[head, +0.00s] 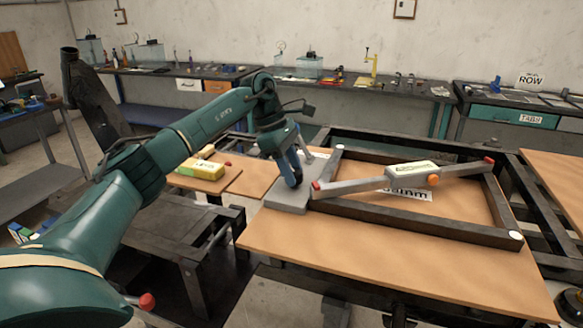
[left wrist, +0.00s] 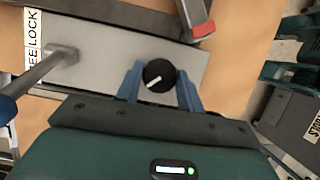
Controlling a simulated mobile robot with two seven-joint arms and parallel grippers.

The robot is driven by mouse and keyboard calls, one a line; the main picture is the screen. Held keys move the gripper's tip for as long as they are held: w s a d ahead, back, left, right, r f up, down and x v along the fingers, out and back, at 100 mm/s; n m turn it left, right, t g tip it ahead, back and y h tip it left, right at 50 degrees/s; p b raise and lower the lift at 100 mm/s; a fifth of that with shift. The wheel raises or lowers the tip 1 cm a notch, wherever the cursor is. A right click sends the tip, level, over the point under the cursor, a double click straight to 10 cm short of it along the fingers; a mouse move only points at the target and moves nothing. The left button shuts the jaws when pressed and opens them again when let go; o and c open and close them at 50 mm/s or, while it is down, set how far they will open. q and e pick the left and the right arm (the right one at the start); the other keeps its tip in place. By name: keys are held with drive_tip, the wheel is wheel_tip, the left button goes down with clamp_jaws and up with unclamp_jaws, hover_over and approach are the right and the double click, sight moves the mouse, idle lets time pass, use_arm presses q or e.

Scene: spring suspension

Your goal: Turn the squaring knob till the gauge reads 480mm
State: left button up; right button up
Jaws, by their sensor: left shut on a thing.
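My left gripper (head: 296,184) reaches down over a grey plate (head: 284,197) at the left side of the dark rectangular frame (head: 420,231). In the left wrist view, my left gripper (left wrist: 161,88) has its blue fingers closed on either side of the round black squaring knob (left wrist: 159,74). The knob's white pointer line slants to the lower left. The head view hides the knob behind the gripper. The gauge (head: 411,170) is a grey bar with red tips lying diagonally across the frame; its reading is too small to read. My right gripper is not in view.
A lever (left wrist: 57,56) stands on the plate beside a FREE/LOCK label (left wrist: 34,42). A white card (head: 414,195) ending in "mm" lies partly hidden under the gauge. The tan tabletop (head: 330,258) in front is clear.

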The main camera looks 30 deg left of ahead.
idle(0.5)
use_arm(q)
drive_tip(key=o, duration=1)
drive_tip(key=b+v, duration=0.1)
drive_tip(key=v, duration=1.2)
drive_tip(key=shift+w+r, duration=0.1)
